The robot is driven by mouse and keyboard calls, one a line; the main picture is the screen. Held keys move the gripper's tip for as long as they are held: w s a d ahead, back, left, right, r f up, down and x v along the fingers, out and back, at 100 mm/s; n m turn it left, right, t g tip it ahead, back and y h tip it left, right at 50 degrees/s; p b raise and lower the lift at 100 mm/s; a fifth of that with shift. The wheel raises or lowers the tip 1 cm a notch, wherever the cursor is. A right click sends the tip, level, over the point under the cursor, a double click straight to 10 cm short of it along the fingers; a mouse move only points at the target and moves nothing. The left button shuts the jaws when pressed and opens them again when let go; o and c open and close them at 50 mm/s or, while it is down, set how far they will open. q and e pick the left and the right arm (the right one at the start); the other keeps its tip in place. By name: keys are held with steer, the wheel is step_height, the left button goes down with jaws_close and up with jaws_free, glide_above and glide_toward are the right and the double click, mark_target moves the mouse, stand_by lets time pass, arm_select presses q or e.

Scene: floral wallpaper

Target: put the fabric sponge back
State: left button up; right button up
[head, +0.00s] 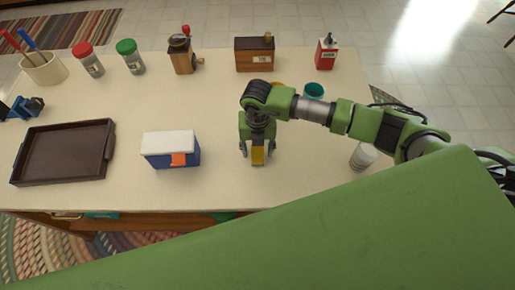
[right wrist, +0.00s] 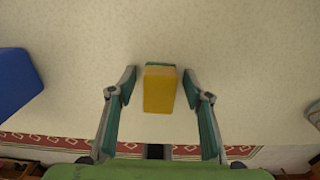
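The fabric sponge is a small yellow block (head: 257,156) on the cream table, right of the blue box. In the right wrist view the sponge (right wrist: 159,90) sits between the two fingers of my right gripper (right wrist: 158,80), with a thin darker strip along its far edge. A gap shows on each side of it, so the fingers are open around it and not closed on it. In the head view my right gripper (head: 257,151) points down over the sponge and partly hides it. My left gripper is not in view.
A blue box with a white lid (head: 170,141) stands to the left; a dark tray (head: 63,150) lies farther left. A teal cup (head: 314,92) and pale jar (head: 363,156) are to the right.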

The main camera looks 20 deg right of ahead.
mark_target(258, 148)
steer(key=shift+r, duration=0.45)
step_height(258, 148, up, 11)
steer(key=b, duration=0.2)
steer(key=shift+r+b, duration=0.2)
steer(key=shift+b, duration=0.1)
stand_by(1.8)
